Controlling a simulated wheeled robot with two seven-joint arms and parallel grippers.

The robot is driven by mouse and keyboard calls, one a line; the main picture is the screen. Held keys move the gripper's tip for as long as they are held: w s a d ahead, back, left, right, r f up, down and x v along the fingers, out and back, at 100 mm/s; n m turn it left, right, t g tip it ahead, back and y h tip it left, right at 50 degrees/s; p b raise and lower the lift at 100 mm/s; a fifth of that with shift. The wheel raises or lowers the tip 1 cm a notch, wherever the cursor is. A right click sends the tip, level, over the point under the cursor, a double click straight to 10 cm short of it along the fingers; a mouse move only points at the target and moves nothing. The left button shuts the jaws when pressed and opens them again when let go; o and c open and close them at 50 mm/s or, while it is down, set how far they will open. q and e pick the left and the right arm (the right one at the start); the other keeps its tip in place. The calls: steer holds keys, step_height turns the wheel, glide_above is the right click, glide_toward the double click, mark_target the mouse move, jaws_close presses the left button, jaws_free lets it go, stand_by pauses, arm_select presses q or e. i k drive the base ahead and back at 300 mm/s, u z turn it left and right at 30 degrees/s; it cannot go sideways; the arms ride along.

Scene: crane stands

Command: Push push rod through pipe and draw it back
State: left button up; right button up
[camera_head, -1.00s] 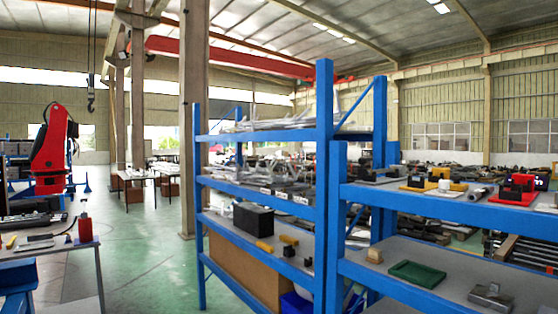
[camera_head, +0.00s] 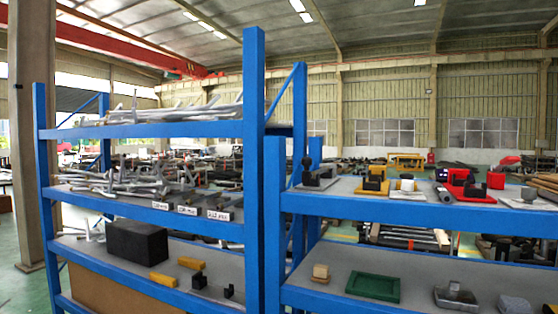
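Neither of my grippers shows in the head view. Grey metal pipes or rods lie in a jumbled pile on the middle shelf (camera_head: 115,178) of the left blue rack, and long light ones lie on its top shelf (camera_head: 180,116). I cannot tell which of these is the push rod or the pipe of the task.
A black box (camera_head: 136,241), yellow blocks (camera_head: 163,280), a green tray (camera_head: 373,287) and a red and black block (camera_head: 467,184) stand on shelves. Green floor shows at the far left.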

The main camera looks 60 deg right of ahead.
mark_target(306, 162)
steer(key=z, duration=0.75)
steer(key=i, duration=0.9)
steer(key=z, duration=0.9)
